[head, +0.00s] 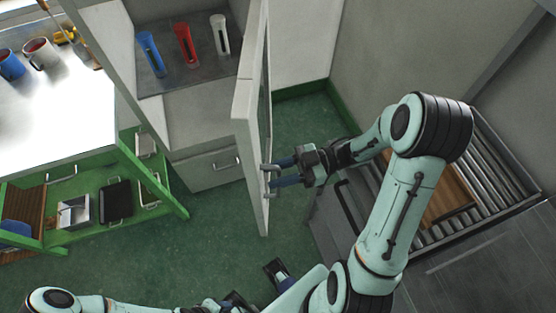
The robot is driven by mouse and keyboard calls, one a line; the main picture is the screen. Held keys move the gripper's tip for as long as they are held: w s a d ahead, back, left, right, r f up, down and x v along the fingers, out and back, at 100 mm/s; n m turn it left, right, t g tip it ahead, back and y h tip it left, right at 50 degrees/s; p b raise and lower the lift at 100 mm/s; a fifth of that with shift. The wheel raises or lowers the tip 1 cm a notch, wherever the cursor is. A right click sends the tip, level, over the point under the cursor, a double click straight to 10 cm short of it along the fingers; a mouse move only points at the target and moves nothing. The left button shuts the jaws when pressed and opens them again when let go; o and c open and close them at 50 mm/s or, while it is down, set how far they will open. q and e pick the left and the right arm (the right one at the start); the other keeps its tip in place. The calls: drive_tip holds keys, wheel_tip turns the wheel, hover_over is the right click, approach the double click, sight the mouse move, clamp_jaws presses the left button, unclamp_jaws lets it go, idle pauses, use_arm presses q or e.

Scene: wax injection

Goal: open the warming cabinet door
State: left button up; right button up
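The warming cabinet (196,103) stands at top centre. Its pale door (250,130) is swung wide open and seen nearly edge-on, showing the inside. A metal handle (268,168) sits on the door's right face. My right gripper (284,172) is at this handle, its two blue fingers spread apart with a gap between them. Whether they touch the handle is hard to tell. My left gripper (276,272) is low at bottom centre, away from the door and partly hidden by my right arm. I cannot tell how far its fingers are apart.
Blue, red and white holders (183,45) stand on the cabinet's dark shelf. A drawer (212,167) is below. A green-framed bench (60,105) with mugs is at left. A roller conveyor (490,170) with a brown board is at right. Green floor (200,240) is clear before the cabinet.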

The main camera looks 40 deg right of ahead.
sight(254, 130)
use_arm(q)
drive_tip(key=r+p, duration=0.1)
drive_tip(key=w+r+p, duration=0.1)
drive_tip(key=r+p, duration=0.1)
drive_tip(key=r, duration=0.1)
drive_tip(key=shift+w+p, duration=0.35)
use_arm(e)
wheel_tip(254, 130, up, 20)
drive_tip(key=shift+f, duration=0.1)
